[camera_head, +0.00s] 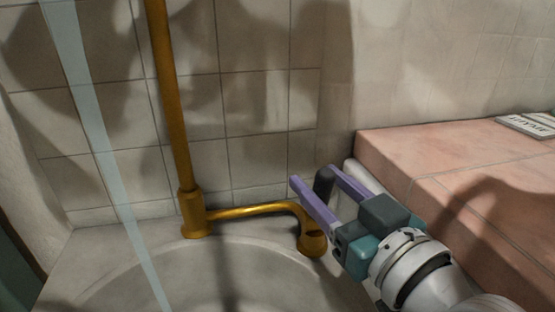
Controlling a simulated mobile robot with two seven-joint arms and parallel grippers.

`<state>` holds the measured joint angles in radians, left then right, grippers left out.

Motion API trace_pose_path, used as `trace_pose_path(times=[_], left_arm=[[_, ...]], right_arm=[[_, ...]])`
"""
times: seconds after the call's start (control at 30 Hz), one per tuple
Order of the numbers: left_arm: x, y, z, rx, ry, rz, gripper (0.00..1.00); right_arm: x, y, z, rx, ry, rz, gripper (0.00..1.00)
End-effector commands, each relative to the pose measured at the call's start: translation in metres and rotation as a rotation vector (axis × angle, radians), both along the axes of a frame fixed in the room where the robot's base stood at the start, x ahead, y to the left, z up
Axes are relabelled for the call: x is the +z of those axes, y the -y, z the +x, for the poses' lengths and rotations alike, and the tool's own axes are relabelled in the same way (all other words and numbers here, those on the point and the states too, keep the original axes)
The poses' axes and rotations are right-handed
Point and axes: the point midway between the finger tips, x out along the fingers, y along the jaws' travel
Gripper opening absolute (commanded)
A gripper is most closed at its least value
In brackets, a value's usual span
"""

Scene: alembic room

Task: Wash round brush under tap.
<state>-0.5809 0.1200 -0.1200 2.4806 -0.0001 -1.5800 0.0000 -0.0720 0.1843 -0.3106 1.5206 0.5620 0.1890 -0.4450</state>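A brass tap pipe (172,110) runs up the tiled wall, and its side spout (255,210) curves right to a rounded brass end (312,243). A pale blue translucent band (95,130), which looks like running water, comes down from the upper left into the grey basin (200,280). My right gripper (314,174) is just above and right of the spout end, its purple fingers apart. A dark rounded piece shows between the fingers; I cannot tell what it is or whether they touch it. I cannot make out a round brush. My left gripper is out of view.
A pink tiled ledge (450,150) stands right of the basin, beside my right arm. A small light object with dark lettering (527,125) lies on its far right. A tiled wall (265,100) closes off the back. The basin's middle looks clear.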

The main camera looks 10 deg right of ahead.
Motion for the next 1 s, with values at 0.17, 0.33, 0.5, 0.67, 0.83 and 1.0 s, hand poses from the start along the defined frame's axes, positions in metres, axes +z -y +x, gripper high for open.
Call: trace_pose_path(times=[0.17, 0.33, 0.5, 0.67, 0.83, 1.0], left_arm=[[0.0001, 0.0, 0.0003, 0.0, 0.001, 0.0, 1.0], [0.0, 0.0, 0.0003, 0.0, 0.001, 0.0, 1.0], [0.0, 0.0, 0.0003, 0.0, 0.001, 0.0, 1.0], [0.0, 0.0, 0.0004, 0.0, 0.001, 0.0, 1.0], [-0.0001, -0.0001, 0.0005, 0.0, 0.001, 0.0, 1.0], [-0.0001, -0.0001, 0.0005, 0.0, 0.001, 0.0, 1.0]], right_arm=[[-0.0001, 0.0, -0.0002, 0.0, 0.0, 0.0, 0.33], [-0.0001, 0.0001, -0.0003, 0.0, 0.0, 0.0, 0.14], [-0.0001, 0.0001, -0.0003, 0.0, 0.0, 0.0, 0.0], [-0.0002, 0.0002, -0.0003, 0.0, 0.0, 0.0, 0.0], [-0.0002, 0.0002, -0.0003, 0.0, 0.0, 0.0, 0.0], [-0.0002, 0.0002, -0.0003, 0.0, 0.0, 0.0, 0.0]])
